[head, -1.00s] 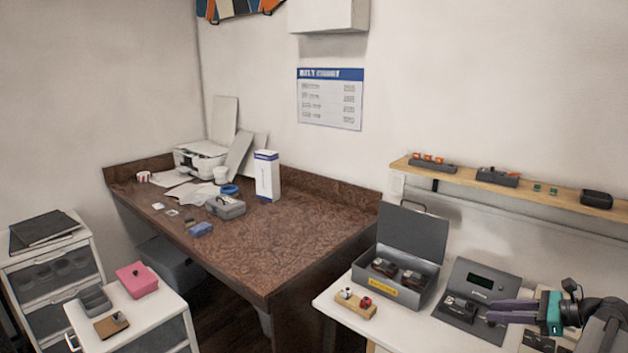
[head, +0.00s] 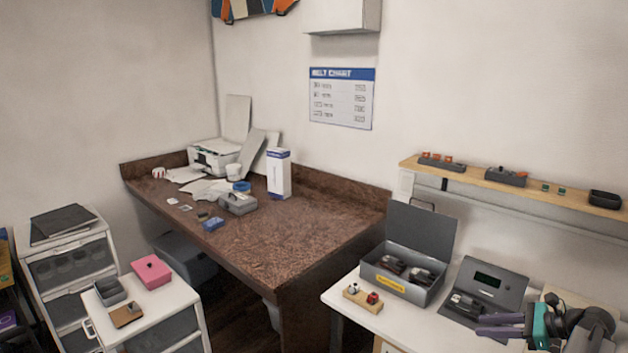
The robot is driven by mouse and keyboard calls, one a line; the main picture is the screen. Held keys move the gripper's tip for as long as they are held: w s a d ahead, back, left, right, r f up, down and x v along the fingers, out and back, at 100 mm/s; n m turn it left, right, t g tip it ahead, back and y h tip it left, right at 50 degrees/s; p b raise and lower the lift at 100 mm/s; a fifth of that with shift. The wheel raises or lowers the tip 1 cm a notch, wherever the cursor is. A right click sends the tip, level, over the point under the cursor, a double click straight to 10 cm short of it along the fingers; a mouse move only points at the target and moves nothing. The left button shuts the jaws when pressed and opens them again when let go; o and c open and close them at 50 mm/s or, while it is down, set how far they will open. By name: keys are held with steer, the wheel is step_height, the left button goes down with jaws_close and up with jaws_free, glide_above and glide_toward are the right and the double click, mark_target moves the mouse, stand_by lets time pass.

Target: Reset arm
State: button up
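My gripper (head: 480,325), with purple fingers and a teal body, is low at the right edge of the head view. It is over the right worktable (head: 343,293), in front of a dark grey device with a small screen (head: 486,281). Its two fingers lie close together in this view, and I cannot tell whether there is a gap between them. I see nothing clearly held. My arm is folded at the lower right corner, and most of it is out of the picture.
An open grey case (head: 425,230) with dark items stands left of the device, behind a small wooden block (head: 350,292) with red and white pieces. A wall shelf (head: 540,191) with small parts runs above. A brown desk (head: 285,255) and white drawers (head: 150,318) stand left.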

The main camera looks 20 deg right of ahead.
steer(key=w+a+f+n, duration=0.1)
steer(key=a+f, duration=0.1)
steer(key=w+a+f+g, duration=0.1)
steer(key=a+f, duration=0.2)
steer(key=w+a+f+n+g, duration=0.1)
steer(key=a+f, duration=0.2)
steer(key=shift+w+a+f+n+y, duration=0.15)
steer(key=shift+w+a+n+y, duration=0.15)
steer(key=shift+w, duration=0.1)
steer(key=s+a+f+n+g, duration=0.2)
steer(key=a+f+n+g, duration=0.15)
steer(key=a+f, duration=0.55)
steer(key=s+a+f+n+g+h, duration=0.15)
steer(key=a+f+n, duration=0.25)
steer(key=a+f, duration=0.45)
steer(key=s+a+f+n+g, duration=0.1)
steer(key=a+f+n+g, duration=0.4)
steer(key=a, duration=0.6)
steer(key=s+a+f+n+g+h, duration=0.25)
steer(key=s+a+f+n, duration=0.35)
steer(key=s, duration=0.3)
steer(key=s+a+f+n+g+h, duration=0.1)
steer(key=s+a+f+n+h, duration=0.35)
steer(key=s+f+n, duration=0.35)
step_height(320, 180, down, 8)
steer(key=b, duration=0.9)
steer(key=shift+s+a+f+m+y+b, duration=0.25)
steer(key=shift+s+a+m+y+b, duration=0.1)
steer(key=shift+s+m+b, duration=0.1)
steer(key=shift+t, duration=0.25)
